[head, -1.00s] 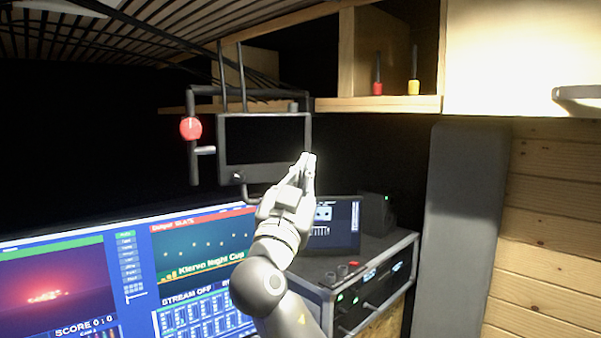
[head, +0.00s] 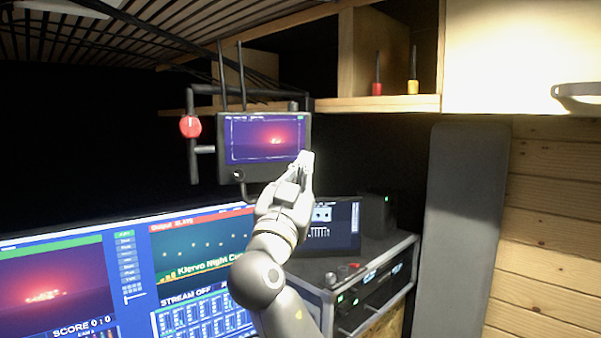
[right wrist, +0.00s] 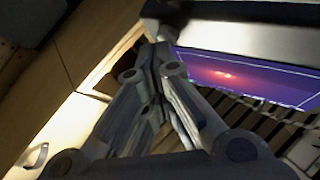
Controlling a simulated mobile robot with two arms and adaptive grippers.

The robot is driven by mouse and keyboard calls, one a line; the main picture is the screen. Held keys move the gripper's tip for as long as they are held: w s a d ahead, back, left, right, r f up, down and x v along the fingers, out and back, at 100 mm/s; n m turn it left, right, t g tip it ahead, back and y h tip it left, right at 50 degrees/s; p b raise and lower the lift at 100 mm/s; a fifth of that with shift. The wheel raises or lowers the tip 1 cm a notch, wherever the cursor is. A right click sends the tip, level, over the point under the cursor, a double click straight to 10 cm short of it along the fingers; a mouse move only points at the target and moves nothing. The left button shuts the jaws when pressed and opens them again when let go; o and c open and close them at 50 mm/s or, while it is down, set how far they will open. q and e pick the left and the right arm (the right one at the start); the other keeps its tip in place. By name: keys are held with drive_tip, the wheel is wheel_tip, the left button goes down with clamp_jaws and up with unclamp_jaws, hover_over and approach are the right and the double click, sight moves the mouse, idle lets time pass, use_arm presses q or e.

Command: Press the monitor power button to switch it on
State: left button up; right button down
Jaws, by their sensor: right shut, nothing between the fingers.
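The small hanging monitor (head: 265,138) is lit in the head view and shows a red-purple picture with a glowing spot. It also shows at the upper right of the right wrist view (right wrist: 245,78). My right gripper (head: 306,158) is shut and empty, with its fingertips at the monitor's lower right edge. In the right wrist view the fingertips (right wrist: 152,50) are close to the monitor's frame; whether they touch it is unclear. The power button cannot be made out and may be hidden behind the fingers. My left gripper is not in view.
A red ball knob (head: 190,127) sits on the frame left of the monitor. Large screens (head: 125,270) stand below at left. A rack (head: 372,290) and a small tilted screen (head: 335,225) are behind my arm. A wooden shelf (head: 375,104) is at upper right.

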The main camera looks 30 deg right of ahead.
drive_tip(key=shift+s+a+b, duration=0.1)
drive_tip(key=shift+s+b, duration=0.2)
drive_tip(key=shift+s, duration=0.05)
drive_tip(key=shift+s+f, duration=0.1)
drive_tip(key=s, duration=0.2)
drive_tip(key=s+b, duration=0.1)
drive_tip(key=s, duration=0.1)
drive_tip(key=s+b, duration=0.1)
drive_tip(key=shift+s+a, duration=0.25)
drive_tip(key=shift+s, duration=0.15)
drive_tip(key=shift+f, duration=0.15)
